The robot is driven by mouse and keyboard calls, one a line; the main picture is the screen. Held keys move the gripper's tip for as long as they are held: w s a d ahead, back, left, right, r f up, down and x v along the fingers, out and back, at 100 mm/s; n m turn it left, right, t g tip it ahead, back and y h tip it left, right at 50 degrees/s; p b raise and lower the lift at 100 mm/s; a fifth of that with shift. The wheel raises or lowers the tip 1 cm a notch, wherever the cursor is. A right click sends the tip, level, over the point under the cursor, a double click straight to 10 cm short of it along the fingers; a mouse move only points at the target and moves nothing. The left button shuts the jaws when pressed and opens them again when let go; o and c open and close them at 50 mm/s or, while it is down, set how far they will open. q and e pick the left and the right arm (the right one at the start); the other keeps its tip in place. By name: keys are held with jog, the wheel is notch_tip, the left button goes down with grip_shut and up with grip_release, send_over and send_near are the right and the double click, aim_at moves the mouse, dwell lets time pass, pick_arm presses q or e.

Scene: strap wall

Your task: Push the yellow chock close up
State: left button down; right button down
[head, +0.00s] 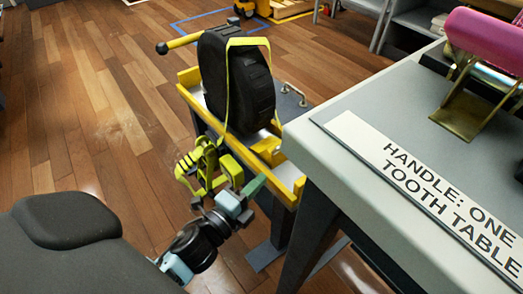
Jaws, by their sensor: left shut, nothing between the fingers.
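A black tyre (236,85) stands upright on a narrow stand with yellow rails (194,103), a yellow strap (249,42) over its top. A yellow piece (267,147) sits by the tyre's lower right side; it looks like the chock, but its outline merges with the rail. I cannot tell whether it touches the tyre. My left gripper (257,186) is shut and empty at the near side of the stand, below and in front of that yellow piece. The strap's ratchet and loose webbing (203,163) hang just left of the gripper. My right gripper is not in view.
A grey table (330,98) with a lettered sign (420,180) stands close on the right, its edge near the stand. A pink roll (487,38) is on it. The wooden floor at left is clear.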

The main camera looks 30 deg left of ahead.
aim_at(262, 151)
pick_arm(q)
jog(key=w, duration=0.2)
jog(key=w+b, duration=0.1)
jog(key=w, duration=0.4)
jog(key=shift+w+d, duration=0.2)
jog(key=shift+d, duration=0.2)
jog(key=shift+w+b, duration=0.3)
jog(key=shift+w, duration=0.2)
jog(key=shift+a, duration=0.15)
jog(key=a, duration=0.1)
jog(key=w+a+p, duration=0.1)
jog(key=a, duration=0.1)
jog(key=w+a, duration=0.1)
jog(key=a, duration=0.1)
jog(key=shift+a+p, duration=0.2)
jog(key=shift+p, duration=0.1)
jog(key=shift+w+a, duration=0.15)
jog(key=shift+a, duration=0.15)
